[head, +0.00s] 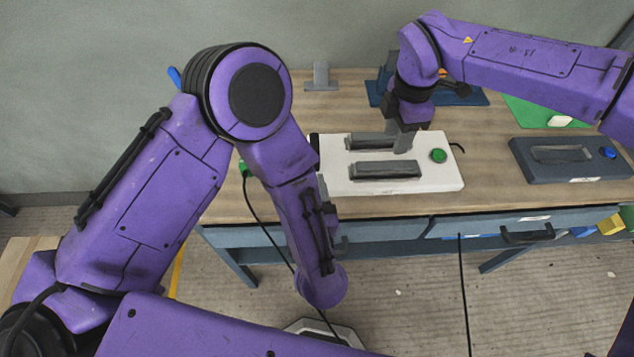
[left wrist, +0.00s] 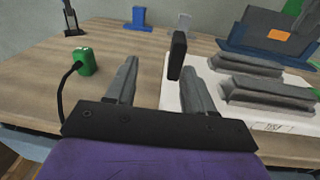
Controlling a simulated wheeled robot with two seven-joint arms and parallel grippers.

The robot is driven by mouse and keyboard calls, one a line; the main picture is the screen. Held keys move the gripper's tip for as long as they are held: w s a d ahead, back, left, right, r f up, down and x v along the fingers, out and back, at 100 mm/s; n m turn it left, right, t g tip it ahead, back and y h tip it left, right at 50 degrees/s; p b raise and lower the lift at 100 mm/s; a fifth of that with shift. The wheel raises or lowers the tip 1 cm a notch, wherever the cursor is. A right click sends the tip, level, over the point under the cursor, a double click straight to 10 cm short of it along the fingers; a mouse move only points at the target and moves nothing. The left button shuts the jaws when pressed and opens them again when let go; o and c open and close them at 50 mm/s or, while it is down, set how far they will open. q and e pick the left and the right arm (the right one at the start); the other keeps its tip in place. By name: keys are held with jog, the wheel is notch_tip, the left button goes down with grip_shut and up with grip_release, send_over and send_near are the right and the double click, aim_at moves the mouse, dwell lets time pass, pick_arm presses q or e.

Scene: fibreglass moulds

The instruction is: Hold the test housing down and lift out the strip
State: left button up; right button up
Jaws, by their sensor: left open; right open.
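The white test housing (head: 340,181) lies on the wooden bench, with two raised grey bars (head: 388,170) and a green button (head: 438,156). I cannot tell whether either bar is the strip. The housing also shows at right in the left wrist view (left wrist: 176,97). A black upright piece (left wrist: 177,54) stands at its edge there. My left gripper (left wrist: 160,66) is open beside that edge, with nothing seen held; my left arm hides it in the head view. My right gripper (head: 402,143) is open, low over the housing near the rear bar; its fingertips partly blend with the bars.
A green plug (left wrist: 86,60) with a black cable is left of my left gripper. A dark housing (head: 570,174) and a green mat (head: 530,112) lie to the right. A grey stand (head: 321,78) and a blue base (head: 376,92) stand behind. Drawers (head: 490,225) line the front.

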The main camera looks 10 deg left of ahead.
aim_at(315, 146)
pick_arm(q)
jog(key=shift+w+d+r+t+h, duration=0.2)
jog(key=shift+w+d+t+h, duration=0.3)
jog(key=shift+w+d+h, duration=0.3)
jog(key=x, duration=0.9)
jog(key=shift+w, duration=0.4)
grip_shut()
